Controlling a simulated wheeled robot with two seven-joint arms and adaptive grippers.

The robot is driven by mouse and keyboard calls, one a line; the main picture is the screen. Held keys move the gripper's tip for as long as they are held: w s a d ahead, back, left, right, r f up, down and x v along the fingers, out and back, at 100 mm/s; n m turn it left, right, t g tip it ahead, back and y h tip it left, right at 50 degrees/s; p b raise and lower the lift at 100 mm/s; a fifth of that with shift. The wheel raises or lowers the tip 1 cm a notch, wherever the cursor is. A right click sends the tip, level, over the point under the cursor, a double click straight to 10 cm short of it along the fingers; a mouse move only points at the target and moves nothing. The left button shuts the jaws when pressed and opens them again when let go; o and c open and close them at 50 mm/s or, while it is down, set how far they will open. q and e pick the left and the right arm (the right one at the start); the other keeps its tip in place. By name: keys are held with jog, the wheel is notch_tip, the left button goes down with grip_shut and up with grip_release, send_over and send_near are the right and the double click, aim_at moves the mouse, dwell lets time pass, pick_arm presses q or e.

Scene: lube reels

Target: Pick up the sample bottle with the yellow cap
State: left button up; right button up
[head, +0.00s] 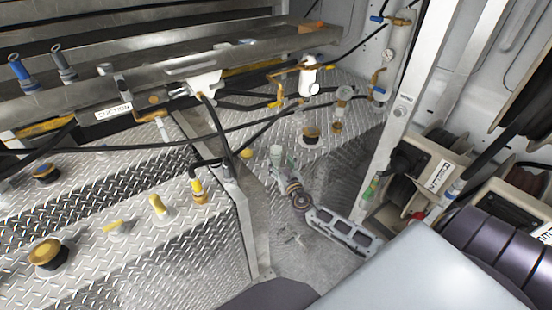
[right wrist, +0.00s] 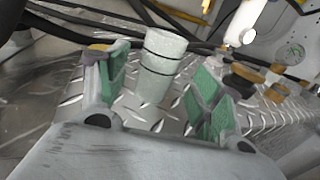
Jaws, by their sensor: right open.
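My right gripper (head: 284,166) is at the centre of the head view, low over the diamond-plate deck. In the right wrist view its two green-padded fingers (right wrist: 155,95) are spread wide. A pale, cloudy cylinder with dark bands (right wrist: 161,62) stands upright just beyond and between them, without visible contact. It shows no yellow cap. In the head view this pale cylinder (head: 276,154) is beside the fingertips. Small yellow-topped pieces, one with a pale base (head: 158,207) and one more golden (head: 199,190), stand on the left deck. I cannot tell which is the sample bottle. My left gripper is out of view.
Dark hoses and a metal beam marked SUCTION (head: 113,111) cross above the deck. Amber-topped fittings (head: 48,254) stand on it. Hose reels (head: 440,165) and a white upright post (head: 395,120) are at the right. Brownish-yellow tops (right wrist: 246,73) show beyond the right finger.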

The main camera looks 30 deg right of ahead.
aim_at(278, 159)
jog(key=shift+w, duration=0.1)
jog(key=shift+x, duration=2.4)
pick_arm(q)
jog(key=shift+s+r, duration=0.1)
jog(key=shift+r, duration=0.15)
pick_arm(e)
jog(key=shift+w, duration=0.1)
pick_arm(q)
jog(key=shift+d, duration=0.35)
pick_arm(e)
jog(key=shift+c, duration=0.2)
